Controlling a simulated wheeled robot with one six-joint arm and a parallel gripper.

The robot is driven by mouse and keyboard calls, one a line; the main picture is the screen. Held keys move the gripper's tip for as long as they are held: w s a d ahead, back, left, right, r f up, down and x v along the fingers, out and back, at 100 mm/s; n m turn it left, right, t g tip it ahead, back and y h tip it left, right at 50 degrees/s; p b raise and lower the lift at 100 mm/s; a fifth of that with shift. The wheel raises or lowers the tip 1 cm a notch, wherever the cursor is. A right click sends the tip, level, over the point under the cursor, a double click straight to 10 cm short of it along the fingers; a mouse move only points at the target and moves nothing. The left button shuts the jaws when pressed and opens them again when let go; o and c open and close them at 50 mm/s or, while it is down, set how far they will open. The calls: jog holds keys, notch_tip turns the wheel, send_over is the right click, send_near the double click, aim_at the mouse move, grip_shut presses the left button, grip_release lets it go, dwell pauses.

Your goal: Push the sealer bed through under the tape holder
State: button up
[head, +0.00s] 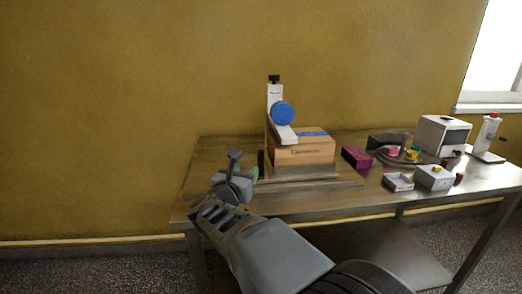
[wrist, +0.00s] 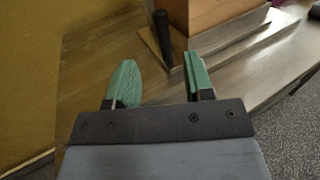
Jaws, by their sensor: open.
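The sealer bed (head: 292,172) is a flat metal plate on the table, and it also shows in the wrist view (wrist: 245,42). A cardboard box (head: 303,152) with a blue tape strip on top sits on it. The white tape holder (head: 275,101) with a blue round reel stands upright at the box's left rear, its arm reaching over the box. A dark upright handle (wrist: 163,38) stands at the bed's left end. My gripper (wrist: 158,82) is open and empty, its green fingers apart, left of the bed and near the handle. In the head view my arm partly hides the fingers.
Right of the bed are a purple block (head: 356,157), a round tray (head: 404,155) of small coloured items, a grey box (head: 434,178), an open tray (head: 398,182) and a white machine (head: 443,136). The table's left end is bare.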

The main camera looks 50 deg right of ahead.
aim_at(260, 154)
jog(key=x, duration=1.3)
jog(key=shift+d, duration=0.1)
grip_shut()
